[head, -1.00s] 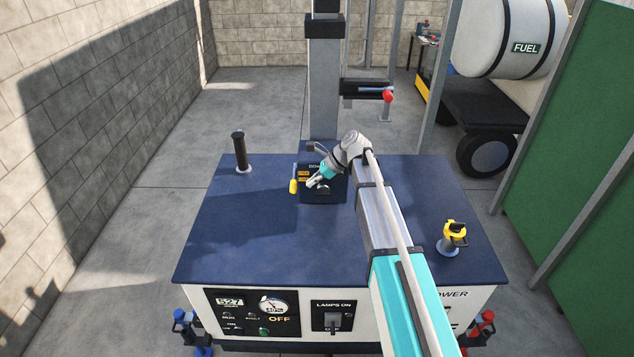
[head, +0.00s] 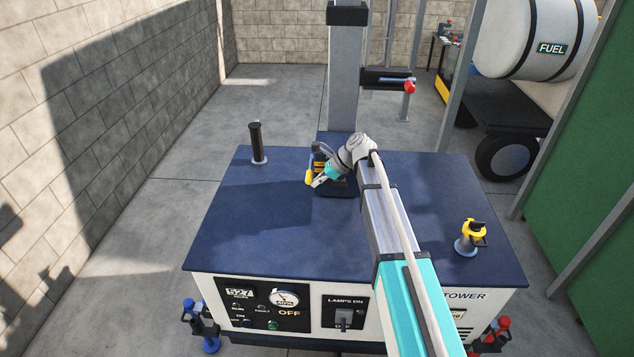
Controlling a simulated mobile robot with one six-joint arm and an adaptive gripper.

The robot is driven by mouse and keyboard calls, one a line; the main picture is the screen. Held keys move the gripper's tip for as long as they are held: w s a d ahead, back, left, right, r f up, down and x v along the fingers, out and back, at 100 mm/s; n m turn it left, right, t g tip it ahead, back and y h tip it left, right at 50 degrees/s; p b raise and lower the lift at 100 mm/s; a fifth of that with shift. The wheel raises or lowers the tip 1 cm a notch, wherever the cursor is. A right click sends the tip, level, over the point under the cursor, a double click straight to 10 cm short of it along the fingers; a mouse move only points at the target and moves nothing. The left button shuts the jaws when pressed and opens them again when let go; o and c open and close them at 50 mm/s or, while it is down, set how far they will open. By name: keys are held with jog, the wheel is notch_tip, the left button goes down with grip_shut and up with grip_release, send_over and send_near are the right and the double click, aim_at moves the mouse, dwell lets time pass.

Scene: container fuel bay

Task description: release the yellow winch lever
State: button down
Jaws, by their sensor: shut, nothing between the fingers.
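The yellow winch lever (head: 310,178) shows its yellow end at the left side of a small dark winch unit (head: 319,158), at the foot of the mast on the blue machine top. My gripper (head: 318,183) is shut and empty. Its fingertips are just right of the yellow end, at its lower edge. I cannot tell whether they touch it. My gripper and wrist hide much of the winch unit and the rest of the lever.
The blue top (head: 260,235) is clear at left and front. A black upright post (head: 257,142) stands at the back left. A yellow-capped fitting (head: 471,236) stands at the right. The grey mast (head: 344,85) rises behind the winch.

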jog(key=shift+r, duration=0.15)
jog(key=shift+w+r+p, duration=0.2)
jog(key=shift+r+p, duration=1.85)
jog(key=shift+p, duration=0.1)
jog(key=p, duration=0.7)
send_near(311, 174)
jog(key=shift+w+d+r, duration=0.35)
jog(key=shift+w+d, duration=0.1)
jog(key=shift+w, duration=0.15)
jog(key=shift+w+d+r, duration=0.35)
jog(key=shift+w+d, duration=0.15)
jog(key=shift+w, duration=0.1)
jog(key=shift+s+f+b, duration=0.75)
jog(key=shift+f+b, duration=0.2)
jog(key=shift+b, duration=0.1)
jog(key=shift+s+f+b, duration=0.75)
jog(key=shift+f+b, duration=0.2)
jog(key=shift+b, duration=0.05)
